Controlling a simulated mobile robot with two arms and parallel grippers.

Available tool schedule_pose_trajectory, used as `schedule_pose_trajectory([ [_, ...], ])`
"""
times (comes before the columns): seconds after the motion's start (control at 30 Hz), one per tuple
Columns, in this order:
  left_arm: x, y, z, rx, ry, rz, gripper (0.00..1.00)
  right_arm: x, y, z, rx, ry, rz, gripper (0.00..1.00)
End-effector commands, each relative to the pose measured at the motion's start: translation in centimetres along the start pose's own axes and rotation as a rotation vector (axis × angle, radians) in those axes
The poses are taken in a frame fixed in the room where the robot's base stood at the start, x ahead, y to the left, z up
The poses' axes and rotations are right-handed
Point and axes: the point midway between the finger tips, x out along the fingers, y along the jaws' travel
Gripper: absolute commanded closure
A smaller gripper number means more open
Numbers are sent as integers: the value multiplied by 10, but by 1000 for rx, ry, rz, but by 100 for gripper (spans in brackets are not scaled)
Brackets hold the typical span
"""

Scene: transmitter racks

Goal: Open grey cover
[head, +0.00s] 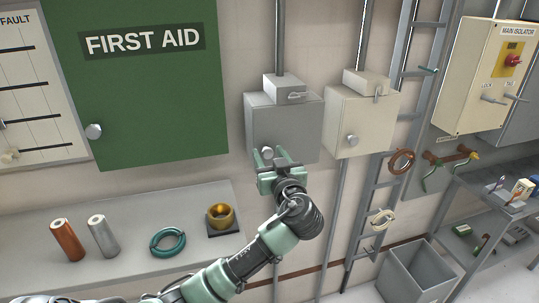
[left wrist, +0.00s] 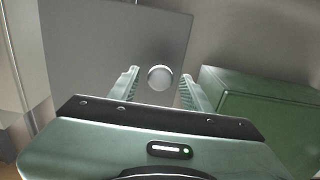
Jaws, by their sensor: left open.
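The grey cover (head: 295,132) is the front of a grey wall box in the middle of the head view, and it looks closed. A round knob (head: 267,152) sits at its lower left. A small latch handle (head: 297,95) shows on the smaller box on top. In the left wrist view the grey cover (left wrist: 95,50) fills the upper left, with its knob (left wrist: 160,78) between my fingers. My left gripper (head: 269,158) is open at the knob, one finger on each side; I cannot tell whether they touch it. It also shows in the left wrist view (left wrist: 158,88). My right gripper is not in view.
A cream box (head: 357,120) with its own knob hangs just right of the grey one. A green first aid cabinet (head: 150,110) is on the left. Below it, a shelf (head: 130,220) holds rolls, a teal ring and a brass cup. A ladder (head: 385,150) stands further right.

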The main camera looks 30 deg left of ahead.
Motion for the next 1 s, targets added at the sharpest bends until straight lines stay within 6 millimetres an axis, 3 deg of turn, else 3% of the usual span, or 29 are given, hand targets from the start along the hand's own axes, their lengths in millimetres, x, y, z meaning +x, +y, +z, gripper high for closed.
schedule_pose_trajectory([
  [0.03,0,0,0,0,0,0,56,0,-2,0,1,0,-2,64],
  [0.2,0,0,0,0,0,0,100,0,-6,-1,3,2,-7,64],
  [1.0,0,0,0,1,-1,0,100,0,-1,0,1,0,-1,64],
])
